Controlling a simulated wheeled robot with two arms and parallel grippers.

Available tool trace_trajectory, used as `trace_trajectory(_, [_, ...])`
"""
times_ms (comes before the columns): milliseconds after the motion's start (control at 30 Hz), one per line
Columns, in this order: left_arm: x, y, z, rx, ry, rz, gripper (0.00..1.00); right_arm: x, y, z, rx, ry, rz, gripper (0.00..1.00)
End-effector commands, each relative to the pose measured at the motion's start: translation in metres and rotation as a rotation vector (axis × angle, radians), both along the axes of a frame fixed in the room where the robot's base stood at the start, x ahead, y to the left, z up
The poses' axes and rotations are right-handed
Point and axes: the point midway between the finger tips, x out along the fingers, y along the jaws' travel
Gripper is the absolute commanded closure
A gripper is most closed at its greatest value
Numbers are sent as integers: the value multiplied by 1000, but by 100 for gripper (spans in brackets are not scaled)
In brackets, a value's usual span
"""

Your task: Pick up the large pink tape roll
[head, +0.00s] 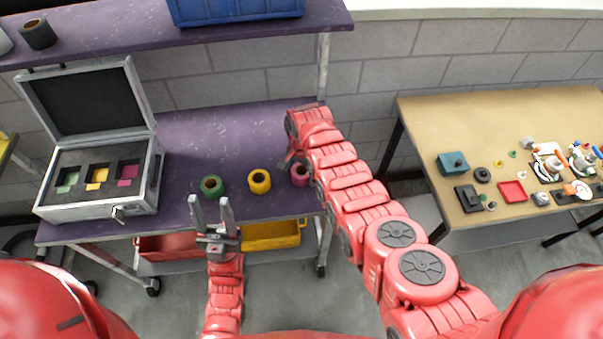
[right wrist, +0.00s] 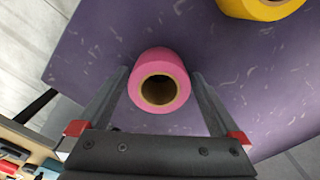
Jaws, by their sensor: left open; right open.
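The pink tape roll (head: 299,175) stands on the purple shelf of the cart, near its right end, partly hidden by my right arm in the head view. In the right wrist view the pink roll (right wrist: 159,82) shows its brown core, and the open fingers of my right gripper (right wrist: 160,100) lie on either side of it, with gaps. My left gripper (head: 212,212) is open and empty, at the front edge of the shelf, in front of the green tape roll (head: 211,187). The yellow tape roll (head: 259,181) stands between the green and pink ones.
An open grey case (head: 100,207) with coloured blocks stands on the shelf's left. Red and yellow bins (head: 272,235) sit below. A wooden table (head: 440,120) with small parts is at right.

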Motion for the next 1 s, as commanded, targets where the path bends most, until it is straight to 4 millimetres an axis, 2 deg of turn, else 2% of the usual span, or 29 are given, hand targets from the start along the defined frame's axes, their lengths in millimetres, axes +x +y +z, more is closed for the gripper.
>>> trace_trajectory(67, [0, 0, 0, 0, 0, 0, 50, 0, 0, 0, 0, 0, 0, 0])
trace_trajectory(100, [0, 0, 0, 0, 0, 0, 50, 0, 0, 0, -1, 1, 0, 4])
trace_trajectory(500, [0, 0, 0, 0, 0, 0, 50, 0, 0, 0, -1, 2, 0, 76])
trace_trajectory(567, [0, 0, 0, 0, 0, 0, 50, -1, 0, 0, -1, 2, 0, 85])
trace_trajectory(1000, [0, 0, -2, 0, 0, 0, 50, 0, 0, 4, -2, 4, 0, 85])
